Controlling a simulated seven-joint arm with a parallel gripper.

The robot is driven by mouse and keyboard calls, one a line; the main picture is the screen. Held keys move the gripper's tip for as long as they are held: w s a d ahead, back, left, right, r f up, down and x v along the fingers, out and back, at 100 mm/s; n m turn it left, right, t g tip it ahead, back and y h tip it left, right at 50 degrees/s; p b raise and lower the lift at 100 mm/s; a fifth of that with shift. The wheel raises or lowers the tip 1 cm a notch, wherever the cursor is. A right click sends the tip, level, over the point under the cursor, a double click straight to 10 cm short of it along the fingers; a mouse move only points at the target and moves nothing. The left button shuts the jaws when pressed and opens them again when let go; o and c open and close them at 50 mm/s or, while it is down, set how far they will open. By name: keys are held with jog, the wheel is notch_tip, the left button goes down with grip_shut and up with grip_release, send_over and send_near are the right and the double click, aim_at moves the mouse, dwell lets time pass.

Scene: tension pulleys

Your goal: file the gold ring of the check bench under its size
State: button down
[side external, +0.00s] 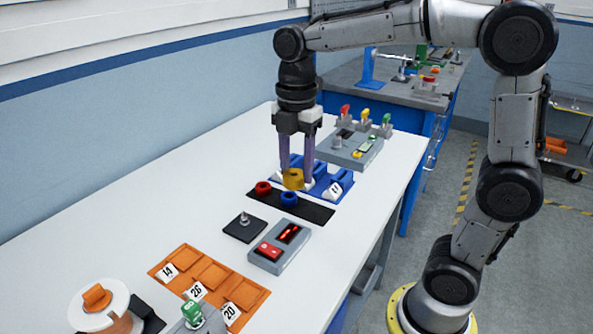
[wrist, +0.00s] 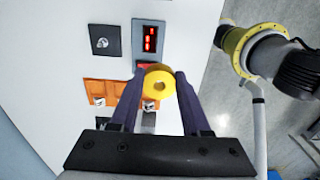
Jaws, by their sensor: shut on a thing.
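The gold ring (side external: 292,180) is between the fingertips of my gripper (side external: 296,183), which is shut on it. In the side view the ring is above the black mat, by the near edge of the blue tray (side external: 318,194). In the wrist view the ring (wrist: 159,71) shows its round hole, with a purple finger on each side. An orange tray (side external: 212,283) has compartments with tags reading 14, 26 and 20. The blue tray has white tags, one seeming to read 11; my gripper hides part of it. A grey box (side external: 280,248) has a lit red display, unreadable here.
A red ring (side external: 263,188) and a blue ring (side external: 288,198) lie on the black mat (side external: 318,213). A dark pad with a small peg (side external: 244,227) is beside the grey box. A grey fixture with coloured knobs (side external: 349,146) stands behind. A round white-topped stand (side external: 99,306) is at front left.

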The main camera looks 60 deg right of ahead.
aim_at(297, 171)
jog(key=shift+r, duration=1.65)
